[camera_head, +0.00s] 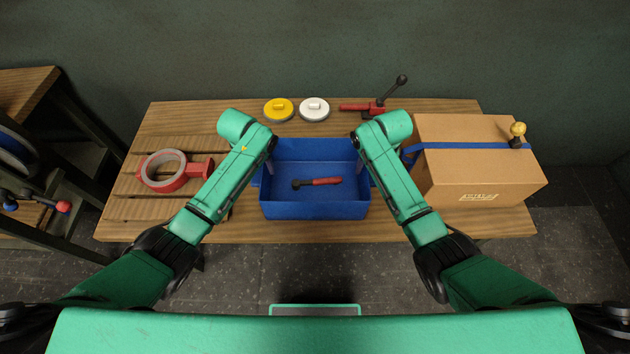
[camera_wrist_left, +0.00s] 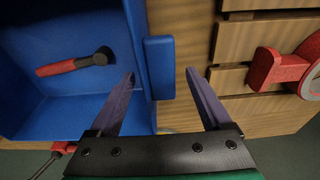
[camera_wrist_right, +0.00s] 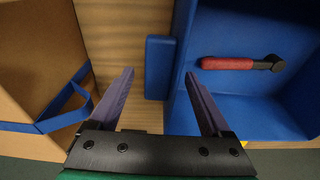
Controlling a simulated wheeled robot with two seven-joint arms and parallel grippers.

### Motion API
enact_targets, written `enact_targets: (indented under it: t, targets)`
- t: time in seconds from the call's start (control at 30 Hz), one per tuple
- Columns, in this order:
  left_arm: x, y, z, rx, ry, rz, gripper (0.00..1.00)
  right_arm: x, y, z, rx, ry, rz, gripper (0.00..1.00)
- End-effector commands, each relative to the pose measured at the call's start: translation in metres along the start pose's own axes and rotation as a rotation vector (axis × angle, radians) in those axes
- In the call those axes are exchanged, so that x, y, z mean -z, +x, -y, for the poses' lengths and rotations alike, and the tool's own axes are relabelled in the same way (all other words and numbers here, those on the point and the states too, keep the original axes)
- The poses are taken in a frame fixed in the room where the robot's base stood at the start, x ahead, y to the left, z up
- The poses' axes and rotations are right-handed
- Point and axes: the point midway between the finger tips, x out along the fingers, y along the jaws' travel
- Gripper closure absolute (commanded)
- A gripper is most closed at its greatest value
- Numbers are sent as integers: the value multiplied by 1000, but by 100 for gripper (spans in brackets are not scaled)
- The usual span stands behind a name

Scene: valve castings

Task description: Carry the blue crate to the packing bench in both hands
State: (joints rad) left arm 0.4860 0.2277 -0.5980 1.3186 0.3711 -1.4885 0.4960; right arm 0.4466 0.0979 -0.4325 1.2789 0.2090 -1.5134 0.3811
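The blue crate (camera_head: 315,208) sits upright on a wooden bench (camera_head: 235,228) in front of me, with a black-and-red tool (camera_head: 318,183) lying inside. My left gripper (camera_wrist_left: 160,77) is open at the crate's left side wall, one finger on the inner side and one outside, with the blue side handle (camera_wrist_left: 159,68) between them. My right gripper (camera_wrist_right: 159,75) is open in the same way at the right side wall, around the other handle (camera_wrist_right: 159,67). Neither pair of fingers is closed on the crate. My arms partly hide the grippers in the head view.
A cardboard box (camera_head: 480,175) with a blue strap stands close on the right. Yellow (camera_head: 278,109) and white discs (camera_head: 314,108) and a red lever clamp (camera_head: 375,106) lie behind. A shelf rack (camera_head: 62,120) stands far left.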

Motion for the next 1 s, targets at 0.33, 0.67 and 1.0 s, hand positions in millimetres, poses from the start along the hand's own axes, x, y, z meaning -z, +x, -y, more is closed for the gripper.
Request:
enact_targets:
  t: [0.33, 0.67, 1.0]
  targets:
    - [0, 0, 0, 0, 0, 0, 100, 0, 0, 0, 0, 0, 0, 100]
    - [0, 0, 0, -1, 0, 0, 100, 0, 0, 0, 1, 0, 0, 100]
    - [0, 0, 0, -1, -1, 0, 100, 0, 0, 0, 1, 1, 0, 100]
